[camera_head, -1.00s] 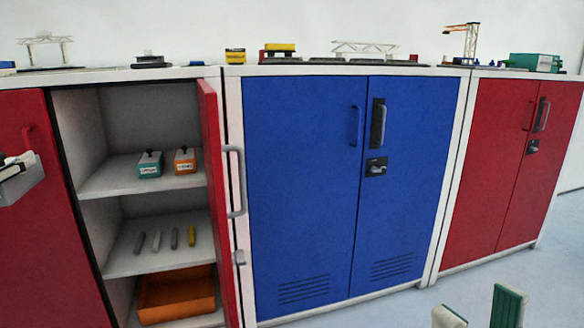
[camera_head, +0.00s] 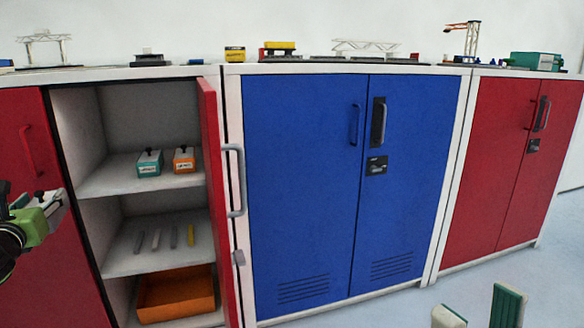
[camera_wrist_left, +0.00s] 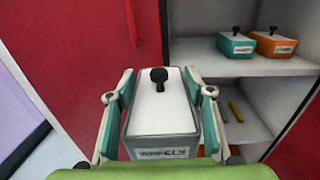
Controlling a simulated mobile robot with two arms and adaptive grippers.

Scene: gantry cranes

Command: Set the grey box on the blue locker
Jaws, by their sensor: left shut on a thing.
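The grey box (camera_wrist_left: 160,112), with a white top, black knob and label, sits between the fingers of my left gripper (camera_wrist_left: 162,100). In the head view my left gripper (camera_head: 48,212) is at the left edge, before the left red locker; the box cannot be made out clearly there. The blue locker (camera_head: 300,190) stands in the middle with both doors shut. Its top (camera_head: 340,70) carries a yellow block, a truss model and dark flat pieces. My right gripper (camera_head: 480,308) shows only two separated fingertips at the bottom right, with nothing visible between them.
The left red locker's door (camera_head: 212,200) stands open. Inside are a teal box (camera_head: 150,164), an orange box (camera_head: 184,160), several small bars and an orange bin (camera_head: 176,294). Another red locker (camera_head: 500,160) at the right is shut. Crane models line the tops.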

